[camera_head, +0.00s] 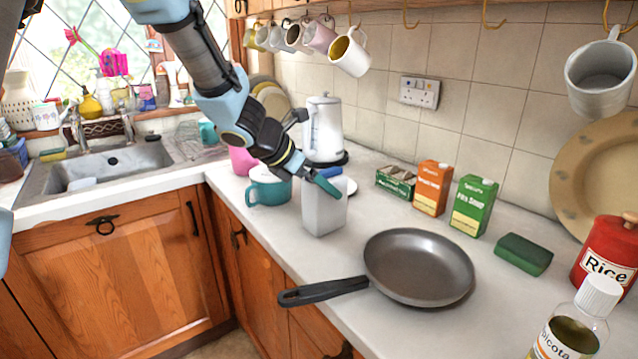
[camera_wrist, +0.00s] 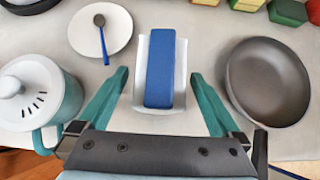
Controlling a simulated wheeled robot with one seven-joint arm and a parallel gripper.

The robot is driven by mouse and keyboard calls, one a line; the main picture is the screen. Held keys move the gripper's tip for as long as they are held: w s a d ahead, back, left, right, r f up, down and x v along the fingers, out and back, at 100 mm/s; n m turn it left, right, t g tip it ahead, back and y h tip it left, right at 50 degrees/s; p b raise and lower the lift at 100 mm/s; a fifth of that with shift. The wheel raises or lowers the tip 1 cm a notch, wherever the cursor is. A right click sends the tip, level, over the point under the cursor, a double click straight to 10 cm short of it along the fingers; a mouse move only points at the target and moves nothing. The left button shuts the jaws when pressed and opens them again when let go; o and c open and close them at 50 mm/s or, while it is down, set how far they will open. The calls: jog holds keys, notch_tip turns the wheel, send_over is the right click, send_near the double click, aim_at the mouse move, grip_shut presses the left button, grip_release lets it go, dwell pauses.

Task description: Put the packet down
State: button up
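A blue block (camera_wrist: 165,70), which may be the packet, sits in or on a pale, open-looking box (camera_wrist: 180,95) in the wrist view. In the head view the pale box (camera_head: 324,212) stands upright on the counter, with a bit of the blue block (camera_head: 331,172) showing at its top. My gripper (camera_wrist: 160,75) is open, its teal fingers on either side of the box with gaps to both. In the head view my gripper (camera_head: 325,184) is at the box's top, and one finger hides part of it. I cannot tell how deep the block sits.
A teal pot (camera_head: 270,190) stands left of the box, and a frying pan (camera_head: 418,265) right of it. A plate with a spoon (camera_wrist: 88,36) and a kettle (camera_head: 323,128) are behind. Cartons (camera_head: 432,188) line the wall. Mugs (camera_head: 349,52) hang above. Some counter right of the box is clear.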

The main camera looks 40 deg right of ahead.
jog(key=v, duration=1.2)
jog(key=w+a+f+m+t+y, duration=0.1)
jog(key=w+a+f+m+y, duration=0.2)
jog(key=a, duration=0.6)
jog(key=w+a+f+m+y, duration=0.1)
jog(key=w+a+f+m, duration=0.25)
jog(key=a, duration=0.55)
jog(key=s+a+f+m+y, duration=0.1)
jog(key=a+f+m+y, duration=0.1)
jog(key=a+m, duration=0.4)
jog(key=s+a+f+m+t+y, duration=0.1)
jog(key=a+m, duration=0.5)
jog(key=a, duration=1)
notch_tip(320, 180, down, 2)
jog(key=shift+s+f+y+p, duration=0.1)
jog(key=shift+s+y+p, duration=0.2)
jog(key=shift+s+y, duration=0.5)
jog(key=shift+w, duration=0.2)
